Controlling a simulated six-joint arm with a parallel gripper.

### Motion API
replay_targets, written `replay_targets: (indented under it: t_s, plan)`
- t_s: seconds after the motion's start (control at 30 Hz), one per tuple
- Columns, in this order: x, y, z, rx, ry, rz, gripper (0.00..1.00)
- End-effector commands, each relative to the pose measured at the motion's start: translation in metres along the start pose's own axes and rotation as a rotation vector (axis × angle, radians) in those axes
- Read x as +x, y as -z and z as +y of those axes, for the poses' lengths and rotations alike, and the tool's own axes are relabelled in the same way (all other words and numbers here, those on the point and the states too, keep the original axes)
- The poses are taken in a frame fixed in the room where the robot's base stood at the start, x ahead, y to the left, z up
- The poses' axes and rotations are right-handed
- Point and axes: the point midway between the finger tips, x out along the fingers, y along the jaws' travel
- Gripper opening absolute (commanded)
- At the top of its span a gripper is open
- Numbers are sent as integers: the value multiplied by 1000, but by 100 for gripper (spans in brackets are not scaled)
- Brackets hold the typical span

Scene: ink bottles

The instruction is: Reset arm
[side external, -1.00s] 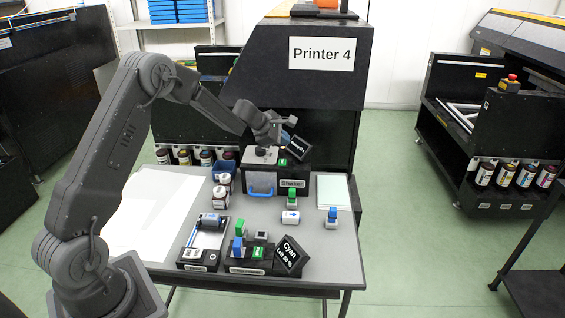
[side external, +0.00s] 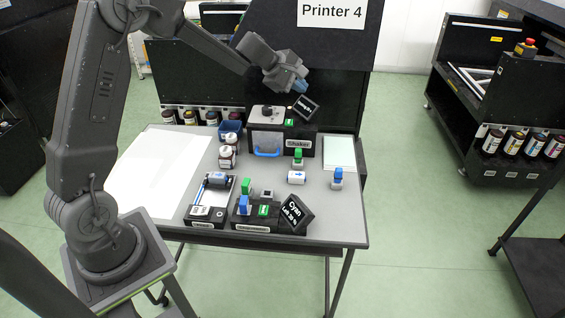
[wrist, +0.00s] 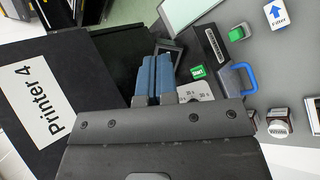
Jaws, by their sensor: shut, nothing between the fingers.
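My gripper (side external: 300,87) hangs in the air above the shaker (side external: 283,136), in front of the printer. Its blue fingers (wrist: 154,78) are together and empty in the wrist view. My gripper is apart from all of these.
Two ink bottles (side external: 227,152) stand left of the shaker. A device with a Cyan display (side external: 296,213) and a roller device (side external: 207,214) sit at the table's front. Green and blue-topped items (side external: 337,179) stand at right. A white sheet (side external: 150,172) covers the left side.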

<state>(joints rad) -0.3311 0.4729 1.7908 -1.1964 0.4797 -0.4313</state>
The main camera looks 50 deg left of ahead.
Motion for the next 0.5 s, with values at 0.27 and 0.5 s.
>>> replay_targets:
  t_s: [0.27, 0.5]
  plan:
    - [-110, -123, -57, 655, 109, -91, 0]
    - [-191, -165, -144, 1186, 223, -98, 0]
